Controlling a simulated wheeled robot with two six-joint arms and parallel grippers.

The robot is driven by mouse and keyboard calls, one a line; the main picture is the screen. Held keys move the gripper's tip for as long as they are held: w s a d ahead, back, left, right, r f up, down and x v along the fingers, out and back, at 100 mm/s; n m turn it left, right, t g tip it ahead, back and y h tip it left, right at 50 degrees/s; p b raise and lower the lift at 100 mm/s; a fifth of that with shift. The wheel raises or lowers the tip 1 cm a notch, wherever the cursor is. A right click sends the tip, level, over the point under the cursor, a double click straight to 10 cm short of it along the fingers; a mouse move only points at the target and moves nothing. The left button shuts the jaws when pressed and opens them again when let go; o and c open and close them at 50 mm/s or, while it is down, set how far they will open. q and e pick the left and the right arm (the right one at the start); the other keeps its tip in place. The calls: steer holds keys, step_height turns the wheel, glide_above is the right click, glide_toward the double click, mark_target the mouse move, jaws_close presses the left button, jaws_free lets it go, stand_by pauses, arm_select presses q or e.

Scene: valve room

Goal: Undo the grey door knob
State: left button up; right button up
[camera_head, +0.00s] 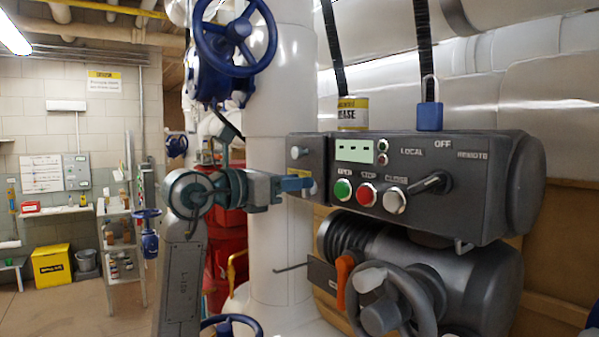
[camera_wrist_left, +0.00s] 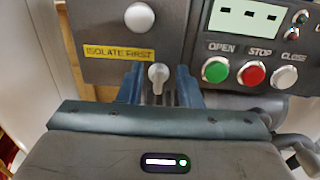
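A small dark door (camera_head: 306,150) is at the left end of the valve actuator's control box. It also shows in the left wrist view (camera_wrist_left: 110,15), with a yellow ISOLATE FIRST label. My left gripper (camera_head: 300,184) reaches the door from the left. In the wrist view its blue fingers (camera_wrist_left: 159,84) are open, one on each side of the lower grey knob, with a gap at both sides. My right gripper is not in view.
Green (camera_head: 343,189), red (camera_head: 367,195) and grey (camera_head: 394,200) buttons sit just right of the door. A selector lever (camera_head: 430,183) and a blue padlock (camera_head: 429,115) are further right. A handwheel (camera_head: 385,305) is below and a blue valve wheel (camera_head: 235,38) is above my arm.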

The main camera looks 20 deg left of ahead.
arm_select(q)
steer(key=shift+x, duration=0.8)
jaws_close()
